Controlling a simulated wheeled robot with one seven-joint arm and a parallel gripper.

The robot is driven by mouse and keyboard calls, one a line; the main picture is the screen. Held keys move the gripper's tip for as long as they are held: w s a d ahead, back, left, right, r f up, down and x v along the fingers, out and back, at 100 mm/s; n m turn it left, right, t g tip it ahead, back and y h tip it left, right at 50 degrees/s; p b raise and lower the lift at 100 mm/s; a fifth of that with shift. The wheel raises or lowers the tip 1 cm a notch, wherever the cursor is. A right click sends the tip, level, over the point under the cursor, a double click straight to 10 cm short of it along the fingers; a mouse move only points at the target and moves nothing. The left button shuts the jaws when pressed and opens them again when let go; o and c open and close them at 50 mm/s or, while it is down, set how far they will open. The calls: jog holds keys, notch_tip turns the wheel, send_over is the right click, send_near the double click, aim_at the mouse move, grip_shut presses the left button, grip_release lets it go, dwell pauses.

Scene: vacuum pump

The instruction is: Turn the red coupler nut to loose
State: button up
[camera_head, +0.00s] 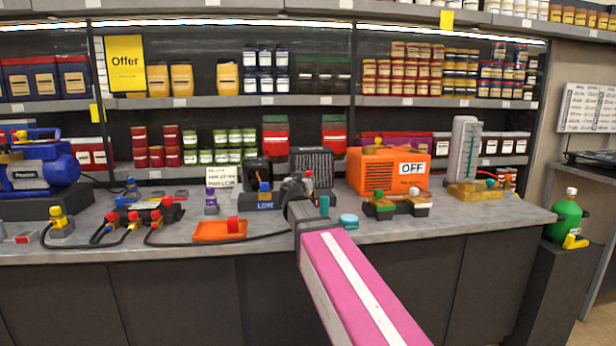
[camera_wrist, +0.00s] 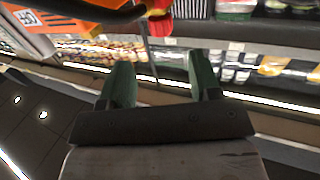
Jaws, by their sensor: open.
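My gripper (camera_head: 299,185) is over the counter, right of the tray. Its green fingers are apart with nothing between them in the wrist view (camera_wrist: 158,68). A blurred red and yellow piece (camera_wrist: 160,22) lies beyond the fingertips there; I cannot tell which part it is.
An orange machine (camera_head: 355,172) with an OFF sign stands right of my gripper. Stocked shelves (camera_head: 210,101) line the back.

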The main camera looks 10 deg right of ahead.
aim_at(307, 173)
jog(key=w+d+m+g+h, duration=0.1)
jog(key=w, duration=0.2)
jog(key=w+d+m+g+h, duration=0.1)
jog(key=w+h, duration=0.1)
jog(key=w, duration=0.1)
jog(key=w+d+m+g+h, duration=0.1)
jog(key=w+h, duration=0.1)
jog(key=w, duration=0.1)
jog(key=shift+w+d+r+m, duration=0.2)
jog(key=shift+d+r+m, duration=0.1)
jog(key=shift+d+m, duration=0.1)
jog(key=shift+c, duration=0.4)
jog(key=c, duration=0.9)
